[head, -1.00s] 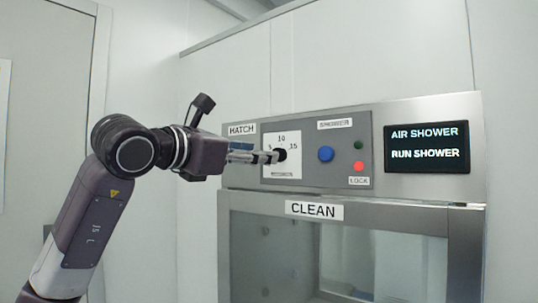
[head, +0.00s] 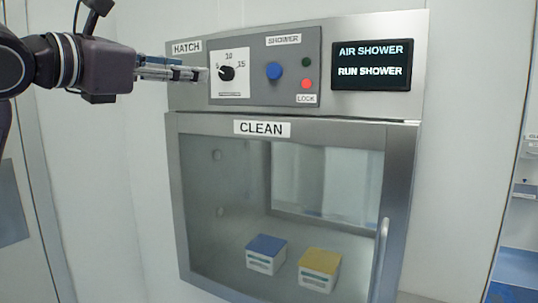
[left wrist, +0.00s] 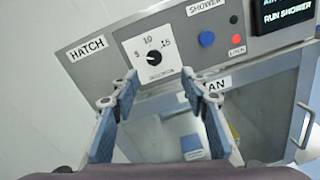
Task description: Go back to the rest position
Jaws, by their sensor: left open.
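My left gripper (head: 204,74) reaches in from the left in the head view. Its fingertips are just left of the black dial knob (head: 227,73) on the hatch panel. In the left wrist view the gripper (left wrist: 122,103) is open, its two blue-padded fingers spread with nothing between them. The dial (left wrist: 154,57) shows beyond the fingertips, apart from them. My right gripper is in neither view.
The hatch panel (head: 190,95) also carries a blue button (head: 274,71), a red lock light (head: 306,84) and a screen (head: 371,64) reading "RUN SHOWER". Below, a glass door (head: 215,180) with a handle (head: 379,260) is shut. Behind it sit a blue-topped box (head: 266,254) and a yellow-topped box (head: 320,269).

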